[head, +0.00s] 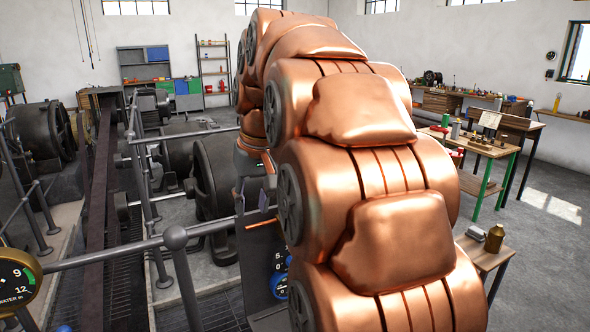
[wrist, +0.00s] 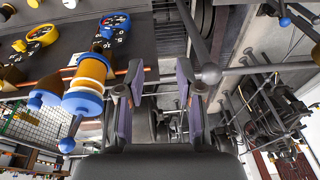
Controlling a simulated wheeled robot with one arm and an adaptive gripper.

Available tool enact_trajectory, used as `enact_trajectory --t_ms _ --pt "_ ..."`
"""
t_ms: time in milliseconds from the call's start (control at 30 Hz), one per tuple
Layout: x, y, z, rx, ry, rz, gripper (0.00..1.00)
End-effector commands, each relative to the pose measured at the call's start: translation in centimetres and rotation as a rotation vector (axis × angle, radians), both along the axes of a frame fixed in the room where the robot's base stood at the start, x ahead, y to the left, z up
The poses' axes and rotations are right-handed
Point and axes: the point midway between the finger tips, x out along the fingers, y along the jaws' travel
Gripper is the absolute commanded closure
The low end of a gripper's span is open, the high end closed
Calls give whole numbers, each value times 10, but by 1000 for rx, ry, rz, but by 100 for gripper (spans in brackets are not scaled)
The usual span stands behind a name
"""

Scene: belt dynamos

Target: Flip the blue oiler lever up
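The blue oiler (wrist: 88,83) shows in the wrist view, left of my gripper, with an amber body between blue end parts. Its blue lever (wrist: 74,130) ends in a ball and points down-left in this picture, which looks turned upside down against the head view. My gripper (wrist: 160,105) is open and empty; its two purple-padded fingers stand apart. The oiler lies outside the fingers, beside the left one; I cannot tell whether they touch. In the head view my copper arm hides the oiler and most of the gripper.
A dark panel (wrist: 115,55) carries a blue gauge (wrist: 113,25), a yellow gauge (wrist: 43,36) and a copper pipe (wrist: 125,73). A brown dome (wrist: 48,90) with a blue tip sits beside the oiler. A grey railing (head: 110,255) runs near the panel, with dynamos (head: 212,175) behind.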

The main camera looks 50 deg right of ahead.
Motion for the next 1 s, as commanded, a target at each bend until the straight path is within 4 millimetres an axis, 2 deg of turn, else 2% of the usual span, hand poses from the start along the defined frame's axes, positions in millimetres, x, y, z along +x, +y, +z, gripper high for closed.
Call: enact_trajectory --t_ms 33,200,400,533,667,867,1000 --pt "5 -19 11 -10 -23 -27 64" --pt "9 -70 46 -41 -82 -93 64" --pt "4 -114 73 -75 -129 -147 64" --pt "0 -129 85 -92 -148 -165 64" --pt "-1 -134 88 -97 -155 -173 64" --pt "2 -136 81 -97 -153 -173 64" --pt "5 -137 70 -95 -150 -173 64"
